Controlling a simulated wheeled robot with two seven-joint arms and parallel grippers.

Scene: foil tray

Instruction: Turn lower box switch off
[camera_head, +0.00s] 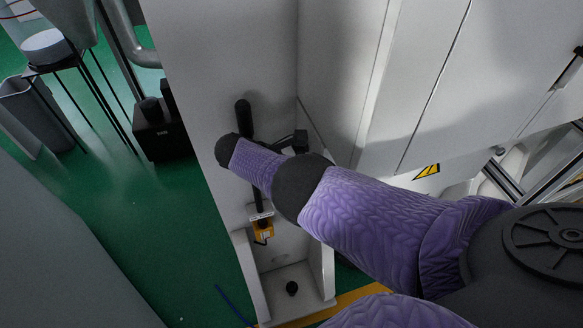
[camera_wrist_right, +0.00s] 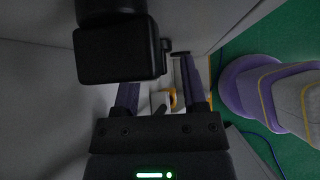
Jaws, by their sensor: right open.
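In the head view a small yellow switch box (camera_head: 263,231) sits low on the pale panel, just below my right forearm. Its switch is too small to read. In the right wrist view a yellow part (camera_wrist_right: 170,97) shows between my fingers, with a small dark lever-like piece (camera_wrist_right: 158,106) beside it. My right gripper (camera_wrist_right: 160,85) is open, with its fingers on either side of these parts. I cannot tell whether either finger touches them. In the head view my arm covers much of this spot. My left gripper is not in view.
The black block (camera_wrist_right: 115,53) stands close to the wrist camera. In the head view a tall pale wall (camera_head: 330,80) and cabinet doors (camera_head: 430,70) stand behind my arm. A black box (camera_head: 160,132) stands on the green floor (camera_head: 140,215), which is largely clear at left.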

